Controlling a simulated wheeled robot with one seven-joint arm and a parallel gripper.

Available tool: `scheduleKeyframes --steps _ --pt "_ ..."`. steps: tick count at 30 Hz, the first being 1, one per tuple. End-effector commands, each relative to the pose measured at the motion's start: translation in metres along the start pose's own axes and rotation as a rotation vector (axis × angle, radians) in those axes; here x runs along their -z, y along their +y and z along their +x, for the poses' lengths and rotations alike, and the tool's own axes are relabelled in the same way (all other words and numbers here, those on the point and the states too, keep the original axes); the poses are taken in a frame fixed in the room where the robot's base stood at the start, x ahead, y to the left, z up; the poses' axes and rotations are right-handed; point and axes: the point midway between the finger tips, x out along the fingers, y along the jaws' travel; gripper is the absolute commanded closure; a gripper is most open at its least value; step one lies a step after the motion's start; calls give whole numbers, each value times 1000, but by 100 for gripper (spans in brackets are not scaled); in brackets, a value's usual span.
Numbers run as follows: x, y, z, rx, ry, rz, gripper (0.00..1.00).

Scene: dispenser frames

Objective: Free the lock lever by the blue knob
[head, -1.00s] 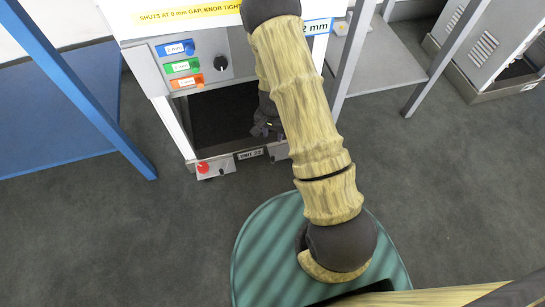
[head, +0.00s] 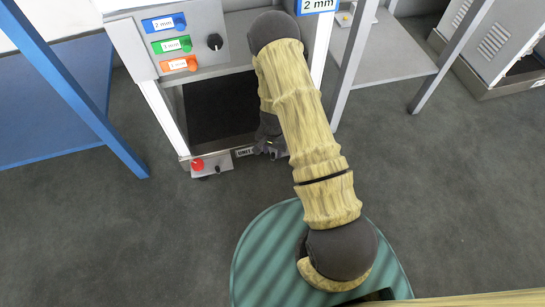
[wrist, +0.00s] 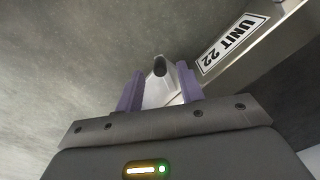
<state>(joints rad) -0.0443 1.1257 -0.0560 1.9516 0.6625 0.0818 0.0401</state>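The blue knob (head: 180,20) is on the upper left of the dispenser's grey panel (head: 145,50), beside a 2 mm label. My gripper (head: 270,148) is low at the dispenser's front, by the right end of the UNIT 22 plate (head: 244,152). In the wrist view the purple fingers of my gripper (wrist: 160,90) stand apart. A pale grey metal piece with a dark oval hollow (wrist: 160,68) shows between or just beyond them; I cannot tell if they touch it. I cannot make out for certain which part is the lock lever.
Green (head: 186,43) and orange (head: 192,62) knobs sit below the blue one, with a black dial (head: 214,41) to their right. A red button (head: 197,165) is at the lower left. A blue-framed table (head: 50,120) stands left and a grey shelf (head: 385,55) right.

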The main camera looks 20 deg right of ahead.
Motion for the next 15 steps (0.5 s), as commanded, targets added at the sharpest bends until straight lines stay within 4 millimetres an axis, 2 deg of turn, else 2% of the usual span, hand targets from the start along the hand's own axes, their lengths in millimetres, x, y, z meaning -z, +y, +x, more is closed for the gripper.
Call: scheduleKeyframes --steps 1,4,15 --pt "0 0 12 0 -1 1 62" --pt "0 0 20 0 -1 1 62" --pt "0 0 23 0 0 0 62"
